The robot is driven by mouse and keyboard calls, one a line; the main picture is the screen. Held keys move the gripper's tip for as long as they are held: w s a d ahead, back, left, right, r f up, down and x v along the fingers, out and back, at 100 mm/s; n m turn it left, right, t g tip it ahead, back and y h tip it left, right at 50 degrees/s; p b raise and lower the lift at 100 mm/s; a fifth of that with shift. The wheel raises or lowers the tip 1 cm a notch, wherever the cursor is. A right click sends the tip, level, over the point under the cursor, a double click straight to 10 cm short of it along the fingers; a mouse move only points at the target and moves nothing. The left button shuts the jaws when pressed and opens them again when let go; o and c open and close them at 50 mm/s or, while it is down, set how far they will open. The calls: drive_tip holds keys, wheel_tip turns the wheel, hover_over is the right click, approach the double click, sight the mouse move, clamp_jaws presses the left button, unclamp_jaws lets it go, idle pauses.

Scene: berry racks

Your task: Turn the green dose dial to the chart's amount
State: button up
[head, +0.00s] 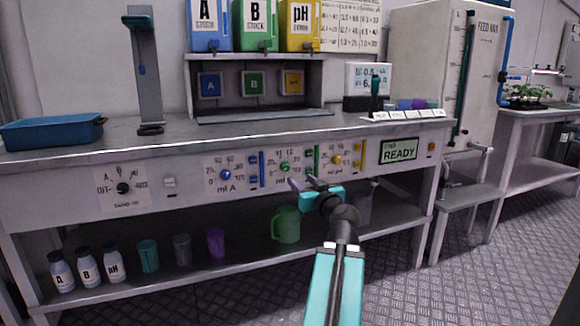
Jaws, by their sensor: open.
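The green dose dial (285,167) is a small round knob on the bench's front panel, between the blue dial (225,174) and the yellow dial (336,160). White numbered scales surround the dials; the green dial's exact setting is too small to read. My gripper (304,182) is open and empty, just below and right of the green dial in the picture. I cannot tell its distance from the panel. A chart (351,24) with rows of figures hangs on the back wall at the top; its figures are too small to read surely.
A panel display (398,149) reads READY. Blue (209,22), green (254,22) and yellow (299,22) containers stand on a rack. A blue tray (52,132) is at left. Bottles, cups and a green jug (287,224) stand on the lower shelf. Floor is free at right.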

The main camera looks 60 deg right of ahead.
sight(287, 168)
drive_tip(key=shift+p+x, duration=0.45)
drive_tip(key=shift+x, duration=5.05)
